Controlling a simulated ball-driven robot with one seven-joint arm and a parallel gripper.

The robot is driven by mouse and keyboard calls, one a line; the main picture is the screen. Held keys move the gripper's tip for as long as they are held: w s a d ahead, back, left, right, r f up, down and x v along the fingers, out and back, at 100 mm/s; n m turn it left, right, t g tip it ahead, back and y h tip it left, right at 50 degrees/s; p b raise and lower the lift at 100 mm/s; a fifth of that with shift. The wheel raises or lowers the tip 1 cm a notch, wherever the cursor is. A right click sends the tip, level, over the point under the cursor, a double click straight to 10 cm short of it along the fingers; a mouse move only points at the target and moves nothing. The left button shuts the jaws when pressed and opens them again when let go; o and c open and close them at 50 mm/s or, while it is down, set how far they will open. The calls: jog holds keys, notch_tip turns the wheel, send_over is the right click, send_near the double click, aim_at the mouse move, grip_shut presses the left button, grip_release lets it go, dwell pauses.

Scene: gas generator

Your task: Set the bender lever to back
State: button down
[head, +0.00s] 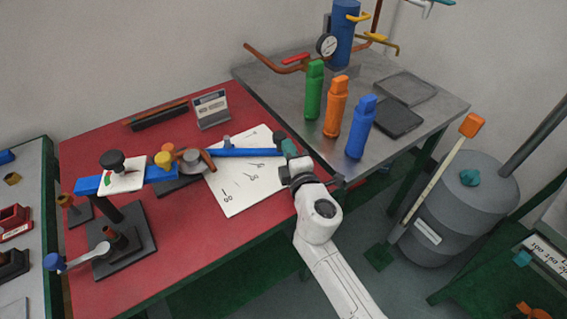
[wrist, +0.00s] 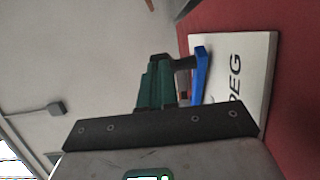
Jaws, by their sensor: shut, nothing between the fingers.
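The bender (head: 188,163) stands on the red table. Its blue lever (head: 245,152) points right from the pivot, over a white sheet with angle marks. In the wrist view the blue lever (wrist: 199,75) rises just beyond my fingertips. My gripper (head: 282,142) is at the lever's right end, over the sheet's right edge. In the wrist view my gripper (wrist: 184,66) has its green fingers with dark tips together, and nothing shows held between them. I cannot tell whether the tips touch the lever. The lever's far end is partly hidden by my gripper.
The white sheet (head: 244,188) lies under the lever. A metal table (head: 270,87) with green (head: 314,92), orange (head: 335,108) and blue bottles (head: 361,130) is close by on the right. A small sign (head: 211,109) stands behind the bender. The red table's front right is clear.

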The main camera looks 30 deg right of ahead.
jog(key=w+d, duration=0.1)
jog(key=w+d+y+p, duration=0.1)
jog(key=shift+w+d+r+n+p, duration=0.1)
jog(key=shift+w+r+n+p, duration=0.05)
jog(key=shift+w+n+p, duration=0.2)
jog(key=shift+w+d+n+t+y+p, duration=0.3)
jog(key=shift+w+d+n+y+p, duration=0.1)
jog(key=shift+w+y, duration=0.15)
